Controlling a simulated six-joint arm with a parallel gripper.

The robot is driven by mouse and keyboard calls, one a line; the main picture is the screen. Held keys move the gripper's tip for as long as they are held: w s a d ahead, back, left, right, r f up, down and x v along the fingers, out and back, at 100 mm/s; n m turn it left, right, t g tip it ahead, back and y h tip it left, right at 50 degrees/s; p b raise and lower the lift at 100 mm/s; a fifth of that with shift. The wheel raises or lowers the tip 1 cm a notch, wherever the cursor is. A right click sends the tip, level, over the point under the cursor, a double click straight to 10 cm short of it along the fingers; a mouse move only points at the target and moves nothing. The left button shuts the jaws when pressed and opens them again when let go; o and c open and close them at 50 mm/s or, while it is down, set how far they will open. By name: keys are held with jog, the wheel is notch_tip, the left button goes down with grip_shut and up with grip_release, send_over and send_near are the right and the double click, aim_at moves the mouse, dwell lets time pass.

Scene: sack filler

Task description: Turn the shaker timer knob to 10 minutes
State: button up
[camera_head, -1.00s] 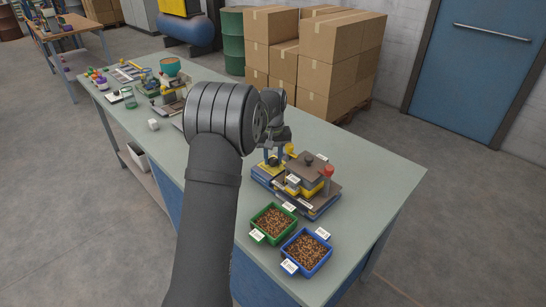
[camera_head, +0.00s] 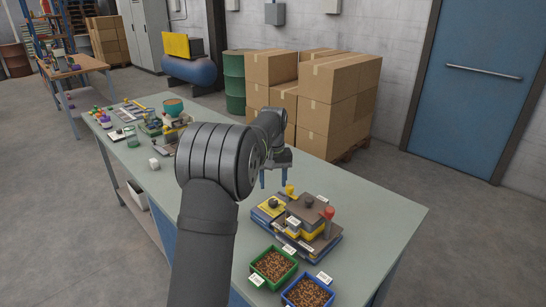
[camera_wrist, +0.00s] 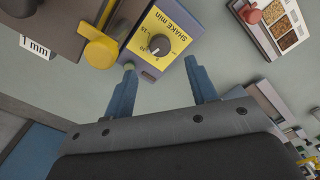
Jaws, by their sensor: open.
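The shaker (camera_head: 306,216) stands on the bench with a yellow panel marked "SHAKE min" (camera_wrist: 174,27) at its left end. The round dark timer knob (camera_wrist: 160,44) sits on this panel, with a small light pointer mark and numbers around it. In the wrist view the mark seems to face lower left; I cannot tell exactly which number it meets. In the head view the knob (camera_head: 273,202) is small. My gripper (camera_wrist: 160,68) is open and empty, its blue fingers apart from the knob. In the head view my gripper (camera_head: 273,182) hangs above and behind the panel.
A yellow clamp knob (camera_wrist: 101,50) stands close to the left finger. A red knob (camera_head: 327,213) tops the shaker's right side. Green (camera_head: 254,279) and blue (camera_head: 323,278) trays of grain stand in front. Cartons (camera_head: 335,95) are stacked behind the bench.

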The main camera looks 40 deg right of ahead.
notch_tip(320, 180, up, 10)
dwell(0.3)
jog(key=shift+r, duration=0.1)
jog(key=w+a+f+m+t+h, duration=0.15)
jog(key=w+a+f+t, duration=0.3)
jog(key=w, duration=0.45)
jog(key=w+a+f+t+h, duration=0.3)
jog(key=w+a+t, duration=0.25)
jog(key=w, duration=0.25)
jog(key=m+g+h, duration=0.8)
jog(key=h, duration=0.1)
send_near(272, 202)
jog(key=shift+n, duration=0.25)
jog(key=x, duration=0.9)
jog(key=shift+d, duration=0.1)
jog(key=shift+c, duration=0.5)
